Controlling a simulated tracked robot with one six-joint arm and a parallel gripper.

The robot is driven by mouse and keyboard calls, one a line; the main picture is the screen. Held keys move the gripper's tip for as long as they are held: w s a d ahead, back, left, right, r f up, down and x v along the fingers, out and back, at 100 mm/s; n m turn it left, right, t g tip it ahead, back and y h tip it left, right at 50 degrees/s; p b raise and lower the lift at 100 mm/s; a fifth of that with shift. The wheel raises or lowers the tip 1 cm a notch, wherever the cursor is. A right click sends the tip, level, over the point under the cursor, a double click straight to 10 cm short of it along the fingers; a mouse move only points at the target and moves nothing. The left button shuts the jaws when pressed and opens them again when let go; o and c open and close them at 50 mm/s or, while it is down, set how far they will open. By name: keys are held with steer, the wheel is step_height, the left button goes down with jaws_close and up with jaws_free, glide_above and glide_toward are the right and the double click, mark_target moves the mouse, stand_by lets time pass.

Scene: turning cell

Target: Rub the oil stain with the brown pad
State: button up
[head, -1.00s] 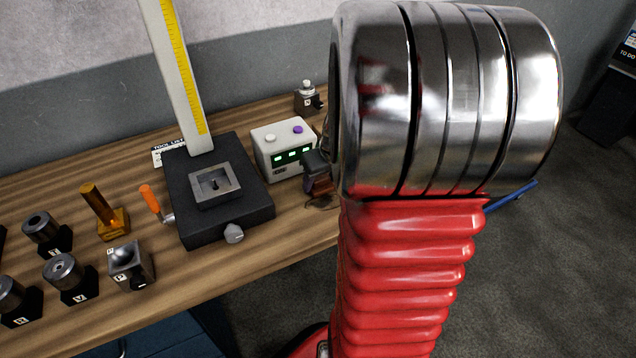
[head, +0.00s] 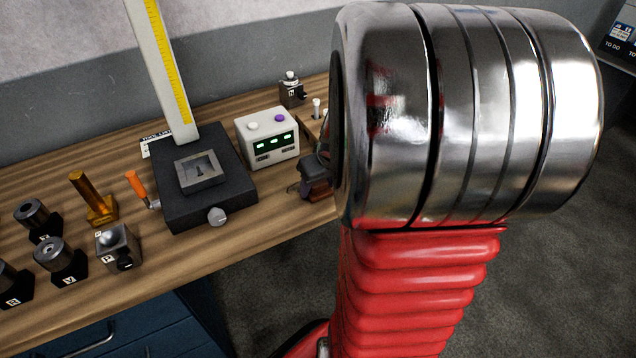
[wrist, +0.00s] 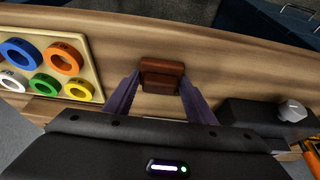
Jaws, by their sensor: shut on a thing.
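The brown pad (wrist: 162,76) is a small reddish-brown block between the two purple-grey fingers of my gripper (wrist: 158,92) in the wrist view. My gripper is shut on it. In the head view my gripper (head: 318,172) is low over the bench, right of the white button box, partly hidden by my arm. The pad is close to the wooden bench top, but I cannot tell whether it touches. I cannot make out the oil stain for certain in either view; the wood just around the pad looks plain in the wrist view.
The white button box (head: 267,138) and a black gauge base (head: 207,205) with a tall scale stand left of my gripper. Farther left are an orange-handled tool (head: 137,184) and several dark holders. A board of coloured rings (wrist: 92,62) is in the wrist view. Bare wood surrounds the pad.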

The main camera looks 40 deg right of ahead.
steer(key=shift+w+r, duration=0.2)
steer(key=shift+r, duration=3.55)
steer(key=shift+a, duration=0.1)
